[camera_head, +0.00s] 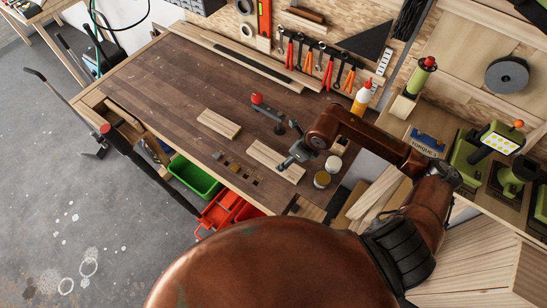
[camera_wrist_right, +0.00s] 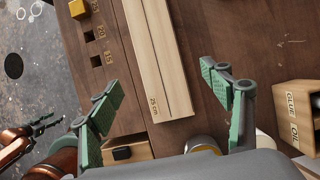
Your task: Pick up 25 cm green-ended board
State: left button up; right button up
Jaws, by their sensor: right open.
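The board marked "25 cm" (camera_wrist_right: 155,60) lies flat on the workbench; it also shows in the head view (camera_head: 266,155). No green end shows; its near end is bare wood in the wrist view. My right gripper (camera_wrist_right: 172,100) is open and empty, its green-padded fingers on either side of the board's near end, apart from it. In the head view my right gripper (camera_head: 290,162) hides part of the board. In the wrist view, what looks like my left gripper (camera_wrist_right: 42,124) shows small and dark at lower left; its jaws are unclear.
A second, shorter board (camera_head: 218,123) lies farther left on the bench. A red-topped post (camera_head: 257,99) stands behind the gripper. Jars (camera_head: 322,179) and a glue bottle (camera_head: 362,98) are at right. A box marked glue and oil (camera_wrist_right: 297,108) is beside the gripper.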

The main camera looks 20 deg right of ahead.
aim_at(279, 162)
jog(key=shift+w+d+f, duration=0.1)
jog(key=shift+w+f, duration=0.1)
jog(key=shift+f, duration=0.15)
jog(key=x, duration=0.4)
jog(key=p+x, duration=0.1)
jog(key=x, duration=0.1)
jog(key=shift+w+a, duration=0.15)
jog(key=shift+a, duration=0.3)
jog(key=shift+w+f, duration=0.15)
jog(key=shift+f, duration=0.3)
jog(key=c, duration=1.3)
jog(key=shift+r, duration=0.15)
jog(key=shift+c, duration=0.2)
